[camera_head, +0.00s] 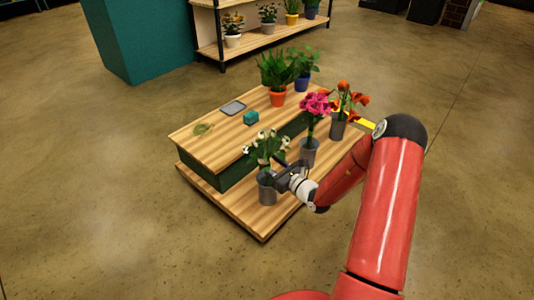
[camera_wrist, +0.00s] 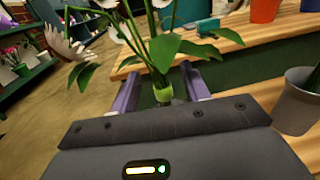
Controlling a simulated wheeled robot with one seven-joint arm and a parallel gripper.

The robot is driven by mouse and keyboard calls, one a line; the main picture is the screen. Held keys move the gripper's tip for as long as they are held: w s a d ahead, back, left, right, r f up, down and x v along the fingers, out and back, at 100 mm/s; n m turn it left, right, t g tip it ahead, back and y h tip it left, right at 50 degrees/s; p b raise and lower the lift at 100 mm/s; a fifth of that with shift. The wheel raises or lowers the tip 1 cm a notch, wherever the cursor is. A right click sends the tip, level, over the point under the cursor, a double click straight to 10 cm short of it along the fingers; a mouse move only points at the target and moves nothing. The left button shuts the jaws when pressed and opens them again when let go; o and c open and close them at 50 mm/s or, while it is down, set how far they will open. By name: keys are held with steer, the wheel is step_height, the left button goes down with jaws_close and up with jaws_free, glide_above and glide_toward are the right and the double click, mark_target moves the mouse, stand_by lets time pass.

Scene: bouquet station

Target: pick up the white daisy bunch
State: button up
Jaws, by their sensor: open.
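The white daisy bunch (camera_head: 268,147) stands upright in a grey metal pot (camera_head: 267,189) on the lower front step of the wooden stand. Its white heads and green leaves also show in the wrist view, with a light green band (camera_wrist: 162,90) around the stems. My gripper (camera_head: 279,167) is at the bunch, just above the pot's rim. In the wrist view my gripper (camera_wrist: 160,88) is open, with one finger on each side of the banded stems. I cannot tell whether either finger touches them. The pot is hidden below the gripper in that view.
A pink bunch (camera_head: 316,103) and an orange bunch (camera_head: 347,99) stand in grey pots to the right. The upper step (camera_head: 190,132) holds a teal block (camera_head: 250,118), a grey tray (camera_head: 233,107) and potted plants (camera_head: 277,75). Open floor surrounds the stand.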

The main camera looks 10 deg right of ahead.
mark_target(270, 163)
steer(key=shift+x, duration=1.95)
steer(key=shift+r, duration=0.15)
jaws_close()
